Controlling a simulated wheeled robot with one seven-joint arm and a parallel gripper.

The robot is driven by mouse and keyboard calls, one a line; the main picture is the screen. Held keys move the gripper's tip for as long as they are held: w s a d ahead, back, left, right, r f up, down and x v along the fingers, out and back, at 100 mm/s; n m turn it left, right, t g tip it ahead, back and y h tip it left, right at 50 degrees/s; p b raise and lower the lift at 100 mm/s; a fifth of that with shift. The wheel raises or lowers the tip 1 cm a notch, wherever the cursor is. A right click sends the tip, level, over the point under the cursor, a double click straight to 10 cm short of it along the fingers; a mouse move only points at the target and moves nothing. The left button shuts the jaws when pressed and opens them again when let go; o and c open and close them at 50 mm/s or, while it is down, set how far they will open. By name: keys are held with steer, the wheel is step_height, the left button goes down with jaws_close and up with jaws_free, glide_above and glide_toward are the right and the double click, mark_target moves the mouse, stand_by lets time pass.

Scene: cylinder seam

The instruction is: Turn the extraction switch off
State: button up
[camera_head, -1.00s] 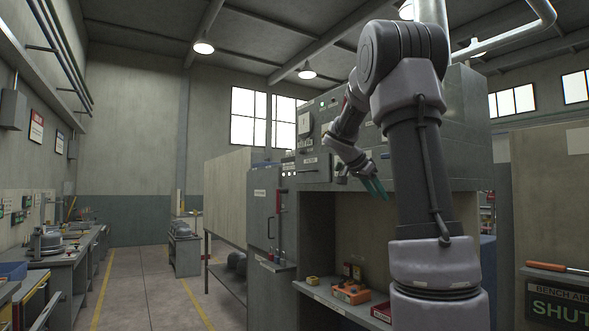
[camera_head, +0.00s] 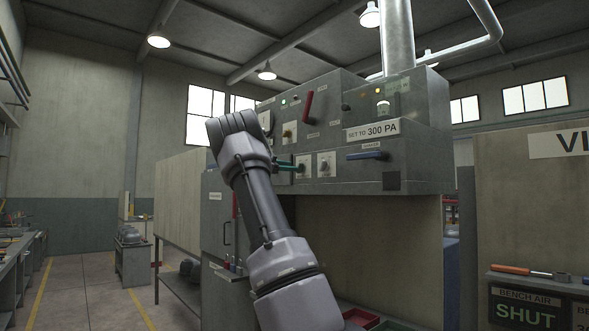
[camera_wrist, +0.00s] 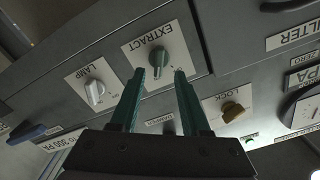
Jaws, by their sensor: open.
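My gripper (camera_wrist: 160,75) is open, with one green fingertip on each side of the knob in the picture. I cannot tell whether either finger touches it. In the head view my gripper (camera_head: 291,167) reaches the panel from the left, with the wrist largely hidden behind my arm.
The LAMP knob (camera_wrist: 95,91) and the yellowish LOCK knob (camera_wrist: 233,110) flank the switch. A blue damper handle (camera_head: 367,155) sticks out to the right, and a red lever (camera_head: 308,106) stands above. Red trays (camera_head: 360,317) lie in the open bay below.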

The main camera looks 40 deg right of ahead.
mark_target(300, 168)
steer(key=shift+d, duration=2)
jaws_close()
steer(key=shift+w+n, duration=0.1)
steer(key=shift+n, duration=0.2)
steer(key=n, duration=1.1)
steer(key=shift+w, duration=0.25)
steer(key=shift+f+n, duration=0.1)
steer(key=shift+n, duration=0.2)
